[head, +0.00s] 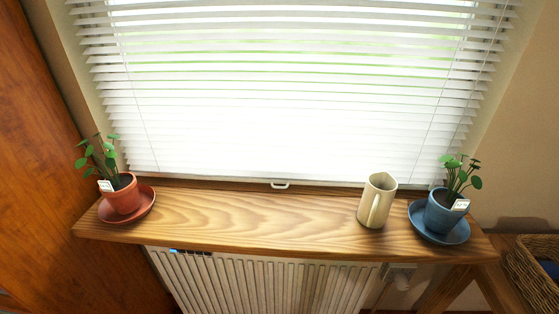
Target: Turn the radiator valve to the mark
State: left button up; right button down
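The white radiator (265,283) hangs below the wooden sill and only its upper part shows. A pale valve (401,277) is at the radiator's upper right end, just under the sill. It is small and partly in shadow, and I cannot make out a mark or which way it is turned. Neither of my grippers is in the head view.
The wooden sill (270,222) holds a plant in a red pot (122,195) at left, a beige jug (377,202) and a plant in a blue pot (441,213) at right. White blinds (280,100) hang behind. A wicker basket (530,270) stands at far right.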

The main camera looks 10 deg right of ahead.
aim_at(401, 280)
jog(key=z, duration=1.65)
